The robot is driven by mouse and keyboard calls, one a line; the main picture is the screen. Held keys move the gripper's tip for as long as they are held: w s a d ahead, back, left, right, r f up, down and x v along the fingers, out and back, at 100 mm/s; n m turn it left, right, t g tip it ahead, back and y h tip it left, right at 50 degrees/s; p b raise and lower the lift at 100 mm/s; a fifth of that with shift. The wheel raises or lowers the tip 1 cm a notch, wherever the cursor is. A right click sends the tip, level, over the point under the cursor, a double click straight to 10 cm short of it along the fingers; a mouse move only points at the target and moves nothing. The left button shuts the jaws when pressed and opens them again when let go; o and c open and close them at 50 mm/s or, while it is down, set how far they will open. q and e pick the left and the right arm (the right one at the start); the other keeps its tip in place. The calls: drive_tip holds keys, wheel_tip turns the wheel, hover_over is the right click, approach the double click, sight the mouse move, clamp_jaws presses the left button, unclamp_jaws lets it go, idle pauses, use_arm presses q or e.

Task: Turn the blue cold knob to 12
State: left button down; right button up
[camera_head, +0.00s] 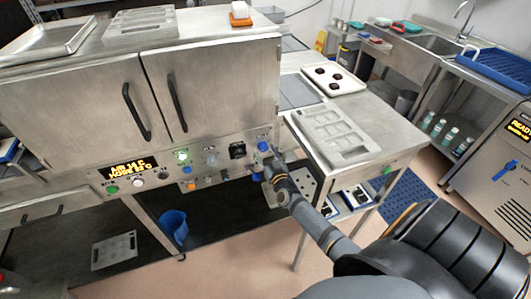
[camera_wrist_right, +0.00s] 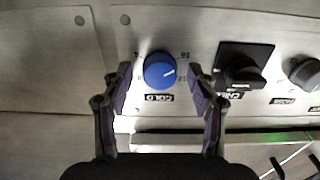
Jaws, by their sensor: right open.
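The blue cold knob (camera_head: 263,146) is at the right end of the control panel under the steel cabinet. My right gripper (camera_wrist_right: 160,76) is open, one finger on each side of the knob, with a gap visible on both sides. In the head view the right gripper (camera_head: 266,160) is at the panel, partly covering the area below the knob. My left gripper is not in view.
A black selector knob (camera_wrist_right: 243,70) is beside the blue one, with a grey knob (camera_wrist_right: 305,73) further along. The panel (camera_head: 222,160) also holds a lit display (camera_head: 131,167) and a green button. A steel table (camera_head: 365,120) with a moulded tray stands right of the arm.

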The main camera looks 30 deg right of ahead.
drive_tip(key=c, duration=1.2)
drive_tip(key=shift+o, duration=0.2)
drive_tip(key=shift+m, duration=0.3)
drive_tip(key=m, duration=0.5)
drive_tip(key=shift+a+m, duration=0.1)
drive_tip(key=shift+m, duration=0.2)
drive_tip(key=m, duration=0.5)
drive_tip(key=shift+b, duration=0.4)
drive_tip(key=shift+m, duration=0.4)
drive_tip(key=o, duration=1.2)
drive_tip(key=shift+c, duration=0.2)
